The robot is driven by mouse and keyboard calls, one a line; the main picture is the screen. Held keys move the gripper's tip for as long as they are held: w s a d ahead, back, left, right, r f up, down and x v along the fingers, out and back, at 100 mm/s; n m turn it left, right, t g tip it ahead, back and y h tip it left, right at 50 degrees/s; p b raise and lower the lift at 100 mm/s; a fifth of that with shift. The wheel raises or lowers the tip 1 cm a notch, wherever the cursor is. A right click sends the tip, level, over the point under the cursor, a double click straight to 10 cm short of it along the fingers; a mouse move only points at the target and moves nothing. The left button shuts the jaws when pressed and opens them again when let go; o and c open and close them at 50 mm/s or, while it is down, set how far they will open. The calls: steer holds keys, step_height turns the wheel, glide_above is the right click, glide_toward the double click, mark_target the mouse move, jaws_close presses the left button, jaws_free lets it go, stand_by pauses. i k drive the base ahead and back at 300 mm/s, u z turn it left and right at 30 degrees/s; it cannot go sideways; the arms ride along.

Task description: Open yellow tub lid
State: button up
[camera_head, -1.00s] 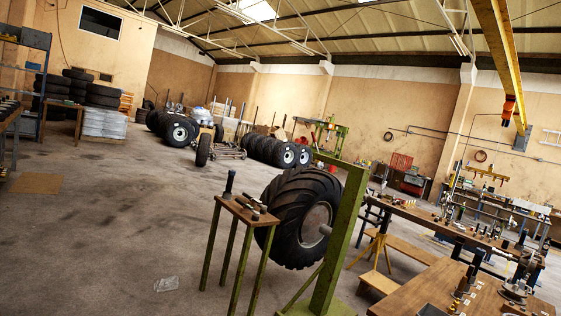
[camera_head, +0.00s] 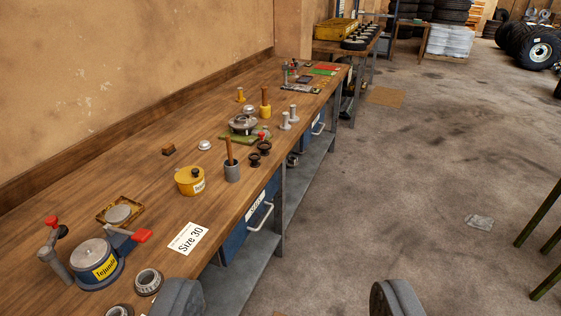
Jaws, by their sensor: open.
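A small round yellow tub (camera_head: 189,181) with a dark knob on its lid (camera_head: 194,172) stands on the long wooden workbench (camera_head: 150,165). The lid sits on the tub. My gripper (camera_head: 288,300) shows at the bottom edge as two grey fingers set wide apart. It is open and empty, nearer to me than the tub and to its lower right.
A grey pot with a wooden handle (camera_head: 232,170) stands just right of the tub. A blue-grey device with red-tipped levers (camera_head: 97,263) and a ring-shaped part (camera_head: 148,282) are at the near left. A "Size 30" card (camera_head: 187,239) lies in front. Open floor (camera_head: 400,190) is at right.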

mark_target(187, 175)
steer(key=k, duration=0.6)
steer(key=u, duration=0.5)
steer(key=i, duration=1.65)
steer(key=z, duration=0.5)
